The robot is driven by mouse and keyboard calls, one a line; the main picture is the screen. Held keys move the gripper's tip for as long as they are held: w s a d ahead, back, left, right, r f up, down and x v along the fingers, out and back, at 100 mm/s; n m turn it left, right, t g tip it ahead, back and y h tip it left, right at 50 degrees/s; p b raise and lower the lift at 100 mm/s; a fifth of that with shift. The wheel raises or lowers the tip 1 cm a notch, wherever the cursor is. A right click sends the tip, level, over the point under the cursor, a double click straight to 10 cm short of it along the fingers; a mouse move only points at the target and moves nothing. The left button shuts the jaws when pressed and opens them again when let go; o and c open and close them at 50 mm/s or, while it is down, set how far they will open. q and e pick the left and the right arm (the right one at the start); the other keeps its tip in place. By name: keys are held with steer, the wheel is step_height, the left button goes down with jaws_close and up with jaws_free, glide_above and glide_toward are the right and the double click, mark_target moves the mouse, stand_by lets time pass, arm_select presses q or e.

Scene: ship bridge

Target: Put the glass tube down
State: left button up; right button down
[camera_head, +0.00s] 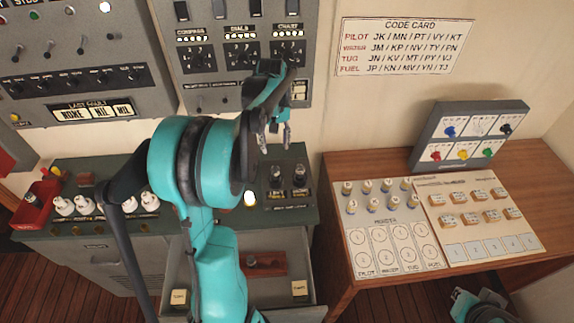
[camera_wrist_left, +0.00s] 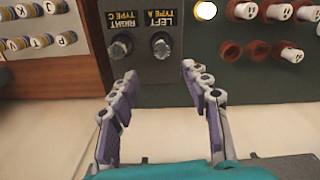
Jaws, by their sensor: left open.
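My left gripper (camera_head: 275,138) is open and empty, above the back of the green-topped console. In the left wrist view its two fingers (camera_wrist_left: 160,95) are spread apart with nothing between them. Two dark, glassy-topped tubes stand upright on the console beyond the fingertips: the one labelled left, type A (camera_wrist_left: 161,46), and the one labelled right, type C (camera_wrist_left: 121,47). They also show in the head view, one at left (camera_head: 276,176) and one at right (camera_head: 299,174). My right gripper (camera_head: 481,306) is partly in view at the bottom right; its jaws are unclear.
An open drawer (camera_head: 308,312) below holds a red-brown block (camera_head: 270,263) with a small grey piece on it. White plugs (camera_head: 64,206) and a red bin (camera_head: 36,206) are on the console's left. A wooden desk (camera_head: 338,168) with cards and keys stands right. Switch panels rise behind.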

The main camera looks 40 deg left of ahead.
arm_select(q)
steer(key=s+d+r+m+t, duration=0.1)
steer(key=s+d+r+m, duration=0.15)
steer(key=d, duration=0.45)
steer(key=s+d+r+m+t, duration=0.2)
steer(key=s+d, duration=0.1)
steer(key=d, duration=0.4)
steer(key=s+d+f+m+t, duration=0.2)
steer(key=s+d+m+t, duration=0.2)
steer(key=s+d, duration=0.5)
steer(key=shift+s+d+f+m, duration=0.35)
steer(key=shift+d+m, duration=0.3)
steer(key=shift+m, duration=0.1)
steer(key=shift+s, duration=0.1)
